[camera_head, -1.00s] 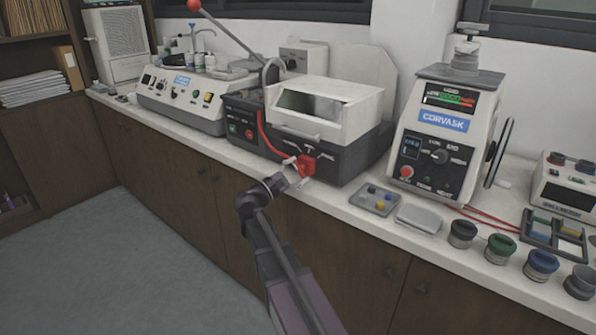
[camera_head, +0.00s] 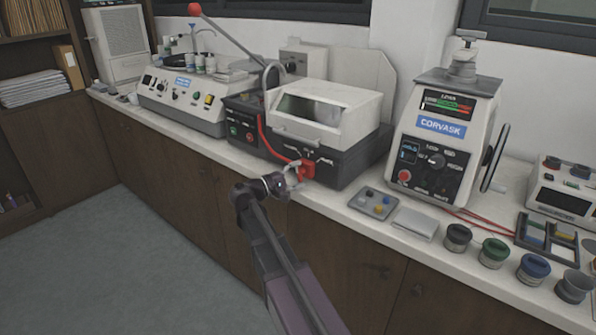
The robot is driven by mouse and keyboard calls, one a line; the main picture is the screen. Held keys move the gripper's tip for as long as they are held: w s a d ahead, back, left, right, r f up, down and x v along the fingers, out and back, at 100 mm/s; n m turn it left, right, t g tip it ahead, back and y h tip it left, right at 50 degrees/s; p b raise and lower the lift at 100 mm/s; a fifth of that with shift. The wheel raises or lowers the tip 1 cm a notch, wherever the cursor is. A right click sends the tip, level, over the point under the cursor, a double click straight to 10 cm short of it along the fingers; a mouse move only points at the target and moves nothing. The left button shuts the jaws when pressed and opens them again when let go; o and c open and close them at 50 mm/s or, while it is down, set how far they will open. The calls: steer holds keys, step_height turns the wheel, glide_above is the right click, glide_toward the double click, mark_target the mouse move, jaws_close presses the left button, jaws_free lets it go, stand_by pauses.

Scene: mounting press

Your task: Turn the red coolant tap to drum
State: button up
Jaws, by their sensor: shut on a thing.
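The red coolant tap (camera_head: 307,169) is on the front right of the dark-based cutting machine (camera_head: 345,165), below its white hood. A red hose runs down to it from the upper left. My gripper (camera_head: 295,179) is at the tap from the left and front, its pale fingers shut on it. The fingers hide part of the tap, so which marking its handle points to cannot be read. Small white markings show on the dark panel above the tap.
The Corvask press (camera_head: 440,125) stands to the right on the white counter (camera_head: 335,201). The floor at left is clear.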

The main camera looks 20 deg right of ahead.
steer(key=shift+m+y+p, duration=0.5)
steer(key=shift+m+p, duration=0.05)
steer(key=shift+m, duration=0.65)
steer(key=o, duration=0.9)
steer(key=shift+c, duration=0.2)
steer(key=s+a, duration=0.1)
steer(key=a, duration=1.1)
